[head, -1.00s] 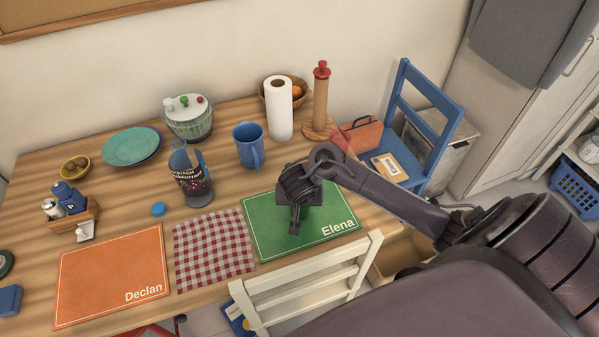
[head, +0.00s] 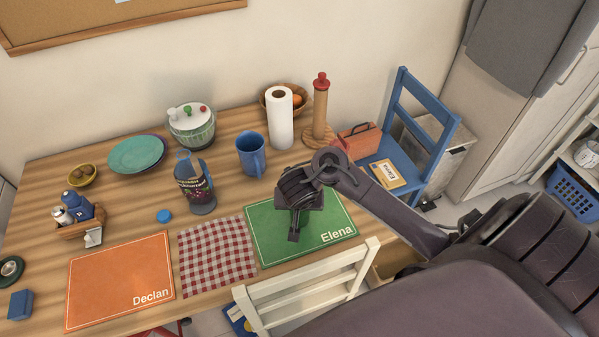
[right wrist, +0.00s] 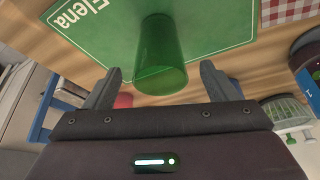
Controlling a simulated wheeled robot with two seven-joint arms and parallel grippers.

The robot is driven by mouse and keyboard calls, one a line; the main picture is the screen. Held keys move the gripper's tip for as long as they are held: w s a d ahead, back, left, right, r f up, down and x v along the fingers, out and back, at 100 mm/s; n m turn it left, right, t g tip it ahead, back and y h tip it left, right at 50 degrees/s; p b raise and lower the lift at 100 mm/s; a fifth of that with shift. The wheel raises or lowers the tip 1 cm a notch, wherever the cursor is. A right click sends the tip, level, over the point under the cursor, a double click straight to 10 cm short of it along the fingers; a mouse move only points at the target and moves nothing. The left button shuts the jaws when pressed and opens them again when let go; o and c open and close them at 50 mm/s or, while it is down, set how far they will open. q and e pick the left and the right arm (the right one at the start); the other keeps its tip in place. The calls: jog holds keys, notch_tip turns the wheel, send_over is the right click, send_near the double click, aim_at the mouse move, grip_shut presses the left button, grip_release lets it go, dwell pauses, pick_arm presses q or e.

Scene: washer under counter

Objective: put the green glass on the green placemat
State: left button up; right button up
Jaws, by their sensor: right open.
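The green placemat (head: 335,217) marked "Elena" lies at the right front of the table, and it also shows in the right wrist view (right wrist: 110,32). The green glass (right wrist: 160,55) is between the spread fingers of my right gripper (right wrist: 156,78), with gaps on both sides. Its far end overlaps the placemat and appears to stand on it; exact contact is hard to tell. In the head view my right gripper (head: 294,232) is over the placemat, and the glass is hidden there. My left gripper is not in view.
A red checked cloth (head: 217,250) and an orange placemat (head: 120,280) lie to the left. A bottle (head: 196,188), a blue mug (head: 251,155) and a paper roll (head: 280,118) stand behind. A white chair (head: 310,287) is at the front edge.

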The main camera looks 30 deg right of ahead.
jog(key=p+v, duration=0.3)
jog(key=v, duration=0.3)
dwell(0.5)
